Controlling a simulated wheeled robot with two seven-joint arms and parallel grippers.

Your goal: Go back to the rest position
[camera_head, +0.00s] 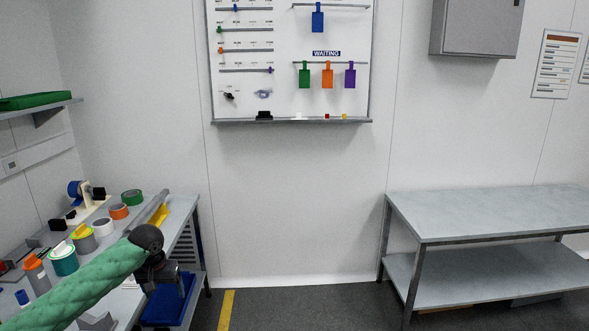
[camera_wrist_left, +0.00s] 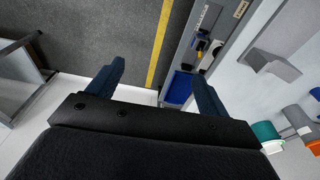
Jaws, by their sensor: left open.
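My left arm comes in from the lower left of the head view in a green sleeve. Its black left gripper (camera_head: 163,274) hangs in front of the right end of the left workbench (camera_head: 179,210). The gripper is open and empty. My right gripper is in neither view.
Tape rolls (camera_head: 104,228) and other items crowd the left workbench. A blue bin (camera_head: 168,300) sits low beside my gripper. A yellow floor line (camera_head: 227,309) runs nearby. A bare grey table (camera_head: 490,211) stands right. A whiteboard (camera_head: 290,90) hangs at the back; the middle floor is clear.

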